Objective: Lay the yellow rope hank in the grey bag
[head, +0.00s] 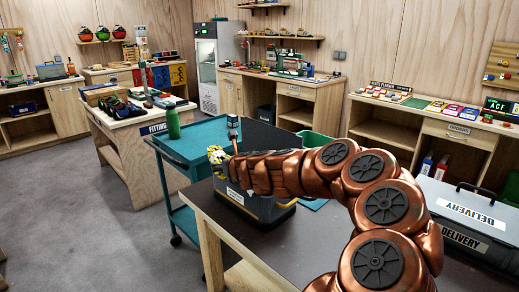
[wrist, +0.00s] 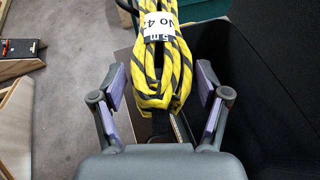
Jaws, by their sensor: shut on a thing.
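The yellow rope hank (wrist: 158,60) has dark flecks and a white paper band with print. It lies between the two purple-padded fingers of my gripper (wrist: 160,100) in the wrist view. In the head view a bit of the yellow hank (head: 215,153) shows at the end of my copper arm, over the left part of the grey bag (head: 268,211). The bag stands on the near dark table, with yellow trim and a white label. My arm hides much of its opening. Whether the hank touches the bag cannot be told.
A teal cart (head: 190,150) with a green bottle (head: 172,123) stands beyond the table's left edge. A dark delivery case (head: 468,215) lies at the right of the near table (head: 290,250). A dark-walled space (wrist: 255,70) fills the wrist view's right side.

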